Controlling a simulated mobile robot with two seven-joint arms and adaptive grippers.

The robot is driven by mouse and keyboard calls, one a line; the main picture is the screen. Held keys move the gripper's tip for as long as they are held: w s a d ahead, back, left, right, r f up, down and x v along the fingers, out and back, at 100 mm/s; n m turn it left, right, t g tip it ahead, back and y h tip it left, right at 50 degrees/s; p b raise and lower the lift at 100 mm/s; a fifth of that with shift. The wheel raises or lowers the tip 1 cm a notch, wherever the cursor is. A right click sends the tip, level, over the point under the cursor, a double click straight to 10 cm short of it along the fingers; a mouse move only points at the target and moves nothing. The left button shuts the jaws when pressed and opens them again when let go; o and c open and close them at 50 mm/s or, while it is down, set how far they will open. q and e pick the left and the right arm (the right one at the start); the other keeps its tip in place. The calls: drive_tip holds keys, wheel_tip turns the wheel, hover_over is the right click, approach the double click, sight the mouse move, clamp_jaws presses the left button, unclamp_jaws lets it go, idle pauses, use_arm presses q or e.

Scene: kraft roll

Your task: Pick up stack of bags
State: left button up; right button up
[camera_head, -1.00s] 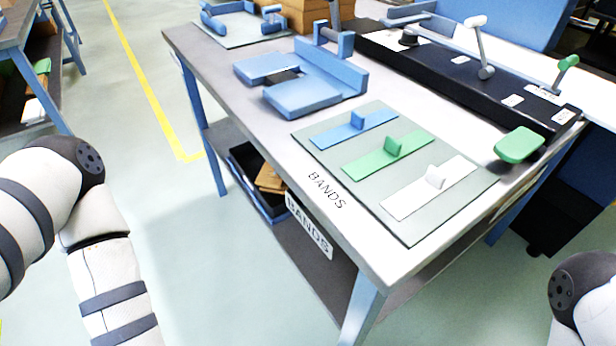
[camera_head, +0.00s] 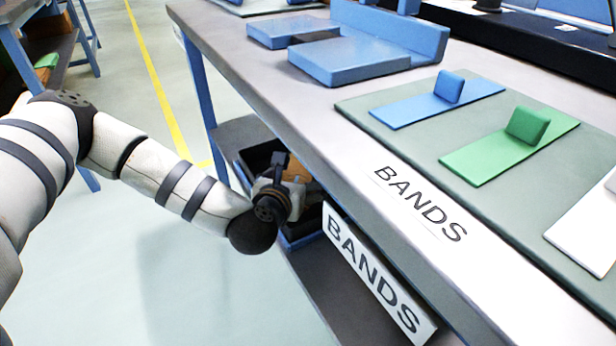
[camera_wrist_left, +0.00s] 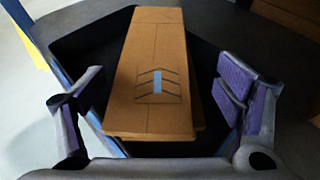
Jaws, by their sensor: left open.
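The stack of bags (camera_wrist_left: 152,75) is brown kraft paper with dark chevron marks and a small blue patch. It lies in a dark bin (camera_wrist_left: 85,50) on the shelf under the table. In the head view only a bit of the brown stack (camera_head: 297,170) shows past my gripper. My left gripper (camera_wrist_left: 160,112) is open, with one purple-padded finger on each side of the stack's near end and a gap on both sides. In the head view my left gripper (camera_head: 285,178) is at the bin, partly hiding it. My right gripper is out of view.
On the tabletop are a blue fixture (camera_head: 350,60) and a grey mat with blue, green (camera_head: 505,150) and white band pieces. The floor left of the table is clear.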

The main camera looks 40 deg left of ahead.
sight(301, 169)
use_arm(q)
drive_tip(key=b+x, duration=0.1)
drive_tip(key=x, duration=0.5)
drive_tip(key=shift+a+r+b, duration=0.1)
drive_tip(key=shift+r+b, duration=0.15)
drive_tip(key=shift+b, duration=0.1)
drive_tip(key=shift+r, duration=0.15)
drive_tip(key=c, duration=2)
